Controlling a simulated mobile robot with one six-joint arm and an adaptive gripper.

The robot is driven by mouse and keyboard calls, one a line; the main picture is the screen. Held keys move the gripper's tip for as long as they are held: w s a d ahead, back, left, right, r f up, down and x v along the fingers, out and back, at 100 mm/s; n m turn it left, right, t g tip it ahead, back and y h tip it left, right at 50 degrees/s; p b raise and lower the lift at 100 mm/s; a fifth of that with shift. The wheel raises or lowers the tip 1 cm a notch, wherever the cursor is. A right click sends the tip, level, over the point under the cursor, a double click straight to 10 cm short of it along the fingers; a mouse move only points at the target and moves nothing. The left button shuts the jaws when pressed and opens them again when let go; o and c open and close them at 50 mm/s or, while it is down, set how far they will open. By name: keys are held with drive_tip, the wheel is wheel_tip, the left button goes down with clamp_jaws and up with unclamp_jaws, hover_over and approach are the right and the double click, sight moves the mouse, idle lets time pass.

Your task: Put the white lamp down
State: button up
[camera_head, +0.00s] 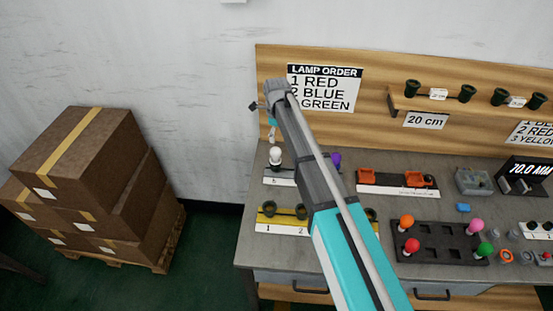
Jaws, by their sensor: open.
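The white lamp (275,154) stands upright in a dark base on a white-labelled strip (278,181) at the left end of the workbench. My gripper (271,137) hangs just above and slightly left of it, pointing down. The gripper is small in this view; it is open and appears apart from the lamp, though the exact gap is hard to tell. My arm hides part of the strip to the right of the lamp.
A purple lamp (336,157) shows just right of my arm. A yellow stand (268,226) with dark sockets is in front. A dark tray (440,229) holds several coloured lamps. Orange fixtures (367,176) sit further right. A wooden back panel (375,75) stands behind.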

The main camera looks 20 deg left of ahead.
sight(277, 148)
drive_tip(key=shift+f+b, duration=2.3)
drive_tip(key=shift+f, duration=0.3)
drive_tip(key=shift+f, duration=0.1)
drive_tip(key=shift+s+f+b, duration=0.2)
drive_tip(key=shift+f+b, duration=2.3)
drive_tip(key=shift+b, duration=0.1)
drive_tip(key=c, duration=1.3)
